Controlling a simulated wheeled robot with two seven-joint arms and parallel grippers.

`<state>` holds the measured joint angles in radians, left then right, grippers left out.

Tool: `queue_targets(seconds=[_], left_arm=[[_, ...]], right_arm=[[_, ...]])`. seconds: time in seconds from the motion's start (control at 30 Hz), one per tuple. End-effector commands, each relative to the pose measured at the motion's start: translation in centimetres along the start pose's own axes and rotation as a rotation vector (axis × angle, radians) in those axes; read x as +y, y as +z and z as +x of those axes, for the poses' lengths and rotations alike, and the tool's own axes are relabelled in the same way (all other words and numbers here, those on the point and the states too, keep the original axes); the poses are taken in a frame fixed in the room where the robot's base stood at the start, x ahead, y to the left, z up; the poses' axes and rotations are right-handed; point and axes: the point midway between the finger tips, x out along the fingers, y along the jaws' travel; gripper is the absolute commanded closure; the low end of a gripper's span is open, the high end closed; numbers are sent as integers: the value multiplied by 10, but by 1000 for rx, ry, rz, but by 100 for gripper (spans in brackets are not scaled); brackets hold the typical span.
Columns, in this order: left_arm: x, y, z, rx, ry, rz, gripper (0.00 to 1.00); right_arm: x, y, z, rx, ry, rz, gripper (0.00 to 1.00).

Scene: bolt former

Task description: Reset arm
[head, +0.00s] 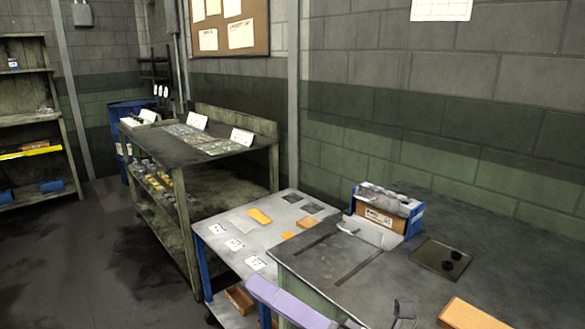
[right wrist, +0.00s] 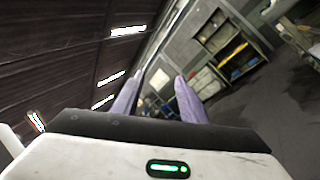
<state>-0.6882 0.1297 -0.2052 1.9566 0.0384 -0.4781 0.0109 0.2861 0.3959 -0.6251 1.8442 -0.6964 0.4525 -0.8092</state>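My right gripper (right wrist: 160,76) shows in the right wrist view with its two purple fingers apart and nothing between them. It is tilted up into the room, with a far shelf beyond the fingertips. In the head view a purple finger of the right gripper (head: 283,301) comes in at the bottom edge, in front of the near edge of the dark workbench (head: 490,225). The rest of that gripper is cut off by the frame. My left gripper is in neither view.
On the workbench are a blue-and-cardboard box (head: 385,212), a dark tray (head: 440,258) with two black round pieces, and an orange-brown block (head: 470,314). A low table (head: 215,245) with cards and a shelf bench (head: 235,165) stand left. Open floor (head: 95,260) lies farther left.

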Motion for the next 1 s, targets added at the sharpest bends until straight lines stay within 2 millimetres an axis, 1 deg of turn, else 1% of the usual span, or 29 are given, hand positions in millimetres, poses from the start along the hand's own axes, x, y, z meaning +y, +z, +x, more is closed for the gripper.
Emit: queue_targets(seconds=[0.03, 0.07, 0.1, 0.17, 0.2, 0.27, 0.3, 0.37, 0.4, 0.47, 0.5, 0.6, 0.7, 0.8, 0.83, 0.9, 1.0], left_arm=[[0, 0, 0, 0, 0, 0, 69], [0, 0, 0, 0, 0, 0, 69], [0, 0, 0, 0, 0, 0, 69], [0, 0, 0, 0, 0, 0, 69], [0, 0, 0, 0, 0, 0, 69], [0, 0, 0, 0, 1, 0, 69], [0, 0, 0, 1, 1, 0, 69], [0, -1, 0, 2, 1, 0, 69], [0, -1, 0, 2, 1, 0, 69], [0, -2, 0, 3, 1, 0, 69], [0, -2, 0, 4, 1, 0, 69], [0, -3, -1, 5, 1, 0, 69], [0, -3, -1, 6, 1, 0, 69], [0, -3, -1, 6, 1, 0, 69], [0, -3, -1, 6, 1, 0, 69], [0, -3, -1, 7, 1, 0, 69], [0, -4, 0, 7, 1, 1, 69]], right_arm=[[-23, 4, -18, -124, -63, 195, 60], [-37, 7, -30, -200, -99, 313, 60], [-58, 8, -49, -303, -148, 467, 60], [-89, 5, -83, -460, -218, 695, 60], [-109, -2, -106, -558, -259, 830, 60], [-134, -16, -141, -697, -315, 1016, 60], [-149, -29, -165, -789, -349, 1131, 60], [-168, -51, -201, -924, -398, 1291, 60], [-178, -69, -225, -1014, -428, 1390, 60], [-189, -96, -259, -1145, -467, 1527, 60], [-193, -115, -280, -1229, -492, 1609, 60], [-198, -157, -323, -1414, -539, 1771, 60], [-196, -190, -353, -1551, -568, 1880, 60], [-192, -209, -369, -1633, -582, 1939, 60], [-192, -212, -372, -1647, -585, 1949, 60], [-191, -216, -376, -1666, -588, 1962, 60], [-191, -216, -376, -1669, -589, 1965, 60]])
